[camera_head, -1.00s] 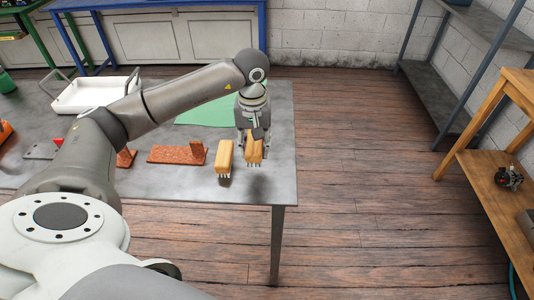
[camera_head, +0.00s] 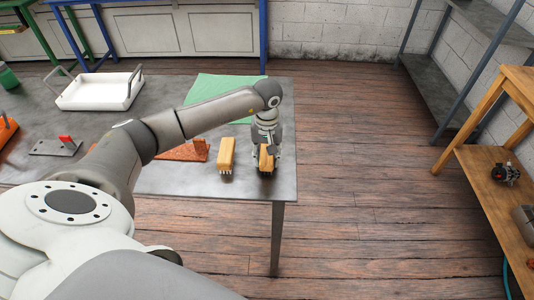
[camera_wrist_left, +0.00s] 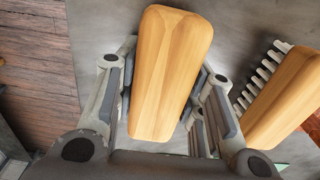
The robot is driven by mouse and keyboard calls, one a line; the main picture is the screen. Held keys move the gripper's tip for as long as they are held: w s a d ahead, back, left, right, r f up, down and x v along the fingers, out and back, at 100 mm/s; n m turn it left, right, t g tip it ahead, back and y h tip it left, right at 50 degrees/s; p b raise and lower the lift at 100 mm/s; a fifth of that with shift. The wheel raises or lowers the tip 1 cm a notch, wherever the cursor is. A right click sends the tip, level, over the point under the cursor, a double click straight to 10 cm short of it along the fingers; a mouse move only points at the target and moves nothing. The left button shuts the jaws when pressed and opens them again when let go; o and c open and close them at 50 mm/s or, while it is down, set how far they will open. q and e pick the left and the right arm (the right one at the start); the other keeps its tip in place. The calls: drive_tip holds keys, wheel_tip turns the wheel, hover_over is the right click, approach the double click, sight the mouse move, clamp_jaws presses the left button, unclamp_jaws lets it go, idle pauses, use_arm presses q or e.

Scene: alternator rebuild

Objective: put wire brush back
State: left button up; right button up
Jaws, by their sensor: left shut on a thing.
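My left gripper (camera_head: 267,150) is shut on a wire brush (camera_head: 266,162) with a yellow wooden block handle, near the table's right end. In the left wrist view, the held brush (camera_wrist_left: 170,75) lies between the two fingers, its bristles hidden. Its bristles point down at the tabletop in the head view; I cannot tell whether they touch it. A second, similar brush (camera_head: 226,154) stands on the table just left of it, apart from it. This second brush also shows at the right of the left wrist view (camera_wrist_left: 286,98), with pale bristles. My right gripper is out of view.
The grey table (camera_head: 185,181) has free room in front of the brushes. A green mat (camera_head: 205,90) lies behind. A reddish block piece (camera_head: 190,151) is left of the brushes, partly behind my arm. A white tray (camera_head: 98,92) stands at the back left. A wooden shelf (camera_head: 478,175) is at right.

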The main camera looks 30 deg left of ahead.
use_arm(q)
drive_tip(key=shift+f, duration=0.1)
drive_tip(key=o, duration=0.9)
drive_tip(key=shift+r, duration=0.25)
wheel_tip(320, 180, up, 10)
drive_tip(key=b, duration=0.3)
drive_tip(key=shift+r, duration=0.9)
